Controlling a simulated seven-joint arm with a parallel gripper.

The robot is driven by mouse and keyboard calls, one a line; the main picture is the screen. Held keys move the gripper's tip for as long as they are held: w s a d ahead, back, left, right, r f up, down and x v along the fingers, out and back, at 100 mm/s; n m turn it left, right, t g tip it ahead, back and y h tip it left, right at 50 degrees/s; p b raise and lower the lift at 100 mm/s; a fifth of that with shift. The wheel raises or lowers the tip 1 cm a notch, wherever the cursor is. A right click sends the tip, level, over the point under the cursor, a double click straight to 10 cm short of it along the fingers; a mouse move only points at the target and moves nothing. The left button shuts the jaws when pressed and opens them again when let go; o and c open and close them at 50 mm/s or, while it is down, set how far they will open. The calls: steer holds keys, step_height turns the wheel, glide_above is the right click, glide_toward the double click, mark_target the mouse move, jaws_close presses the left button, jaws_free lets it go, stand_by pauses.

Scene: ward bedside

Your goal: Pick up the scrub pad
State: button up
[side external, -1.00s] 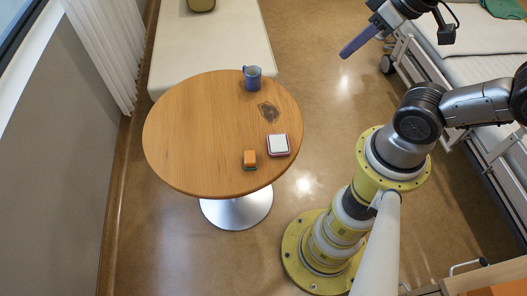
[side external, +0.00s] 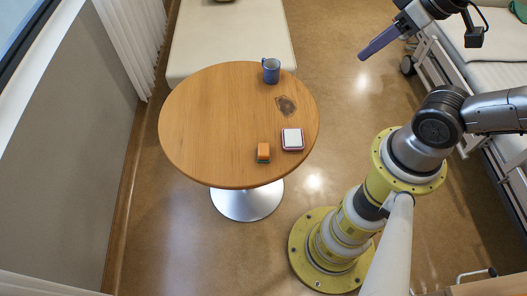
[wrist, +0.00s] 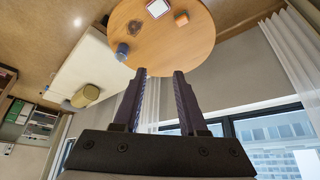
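The scrub pad (side external: 263,150) appears to be the small orange block with a dark green underside, lying near the front edge of the round wooden table. An orange block also shows at the table's far side in the wrist view (wrist: 182,19). My gripper (side external: 362,55) hangs in the air to the right of the table, well apart from the pad. In the wrist view its two purple fingers (wrist: 160,73) stand apart with nothing between them.
On the round table (side external: 205,120) stand a blue mug (side external: 271,72) at the back and a white square item with a reddish rim (side external: 292,139) right of the pad. A dark mark (side external: 286,105) lies between them. A cream bench (side external: 228,40) stands behind; a bed (side external: 490,80) is at right.

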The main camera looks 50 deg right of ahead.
steer(key=o, duration=0.6)
steer(key=shift+o, duration=0.2)
